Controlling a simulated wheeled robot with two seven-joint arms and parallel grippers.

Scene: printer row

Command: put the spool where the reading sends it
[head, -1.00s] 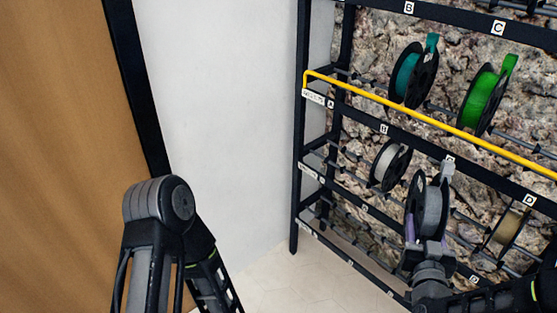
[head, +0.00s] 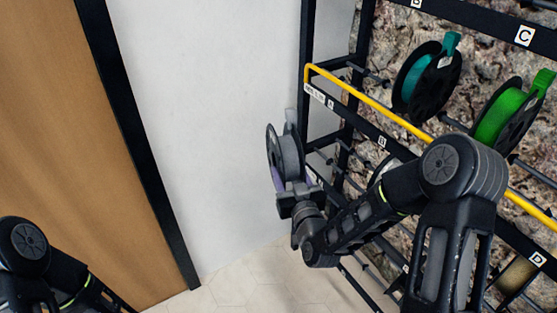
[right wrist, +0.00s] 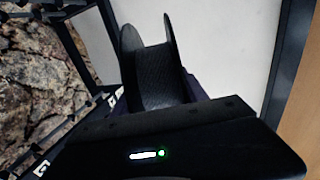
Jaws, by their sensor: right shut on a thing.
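A grey spool (head: 290,157) with dark flanges is held upright by my right gripper (head: 293,185), left of the rack's front post and in front of the white wall. In the right wrist view the spool (right wrist: 153,75) rises above the gripper, dark in shadow; the fingers are mostly hidden behind the gripper's body. The rack (head: 309,60) has pegs and letter labels; B, C and D can be read. The small text on the label at its front left is too small to read. Of my left arm only links show at the lower left; its gripper is out of view.
A teal spool (head: 412,84) and a green spool (head: 497,122) hang on the upper row. A yellow rail (head: 380,108) runs along the rack's front. A pale spool (head: 378,177) and a tan one (head: 516,272) are partly hidden by my right arm. Floor left of the rack is clear.

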